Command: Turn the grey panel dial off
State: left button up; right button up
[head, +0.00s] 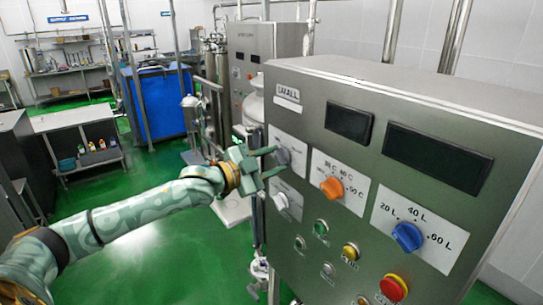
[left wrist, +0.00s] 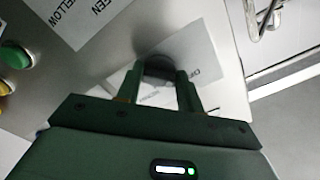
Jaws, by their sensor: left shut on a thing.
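The grey panel dial (head: 285,157) sits on a white label plate at the upper left of the steel control panel (head: 350,78). My left gripper (head: 275,161) reaches it from the left, with its fingers on either side of the dial. In the left wrist view the dial (left wrist: 160,66) looks dark and lies between the two fingertips of my left gripper (left wrist: 160,78), which are shut on it. The fingers hide part of the dial and its label, so I cannot read its setting. My right gripper is not in view.
A paler dial (head: 281,201) sits just below. An orange dial (head: 332,188) and a blue dial (head: 407,237) are to the right. Green (head: 321,228), yellow (head: 351,251) and red (head: 394,288) buttons are lower down. Green floor (head: 160,255) is clear left of the panel.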

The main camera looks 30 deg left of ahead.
pick_arm(q)
jog(key=shift+f, duration=0.1)
dwell(0.4)
jog(key=o, duration=1)
jog(key=v, duration=1.6)
jog(key=shift+s+a, duration=0.1)
jog(key=shift+s, duration=0.05)
